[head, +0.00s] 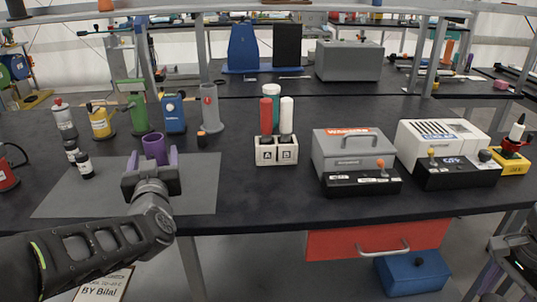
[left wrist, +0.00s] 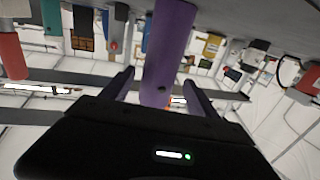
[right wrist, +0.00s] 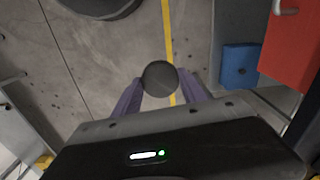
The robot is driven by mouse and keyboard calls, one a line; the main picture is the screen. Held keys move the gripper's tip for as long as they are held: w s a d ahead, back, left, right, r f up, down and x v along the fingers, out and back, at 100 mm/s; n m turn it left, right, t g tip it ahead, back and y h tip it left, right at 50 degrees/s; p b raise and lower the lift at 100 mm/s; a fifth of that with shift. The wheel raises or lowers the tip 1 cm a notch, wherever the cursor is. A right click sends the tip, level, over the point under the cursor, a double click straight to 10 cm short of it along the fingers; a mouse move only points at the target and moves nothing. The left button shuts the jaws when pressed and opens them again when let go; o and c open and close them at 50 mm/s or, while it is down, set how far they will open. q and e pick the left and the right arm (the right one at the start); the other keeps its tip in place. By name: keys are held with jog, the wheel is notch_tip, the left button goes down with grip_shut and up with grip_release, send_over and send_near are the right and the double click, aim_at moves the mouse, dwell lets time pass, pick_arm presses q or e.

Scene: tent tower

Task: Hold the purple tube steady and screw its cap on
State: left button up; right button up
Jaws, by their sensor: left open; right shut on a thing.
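The purple tube (head: 155,148) stands upright on the grey mat near the table's front left; my left gripper hides its lower part in the head view. My left gripper (head: 152,176) is open in front of it. In the left wrist view the tube (left wrist: 170,45) shows between the spread fingers (left wrist: 162,92), with a gap on both sides. My right gripper (right wrist: 160,92) is shut on a dark round cap (right wrist: 160,78), held over the floor. In the head view my right arm is only partly visible at the right edge.
Several bottles and holders stand behind the grey mat (head: 205,185), with small dark bottles (head: 84,166) on its left. A white block marked A and B (head: 276,151) holds red and white tubes. Grey boxes (head: 347,150) stand to the right. A red drawer (head: 375,240) hangs below the table.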

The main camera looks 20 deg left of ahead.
pick_arm(q)
jog(key=x, duration=0.5)
jog(key=shift+w+d, duration=0.1)
jog(key=shift+w, duration=0.05)
dwell(0.5)
grip_shut()
dwell(0.6)
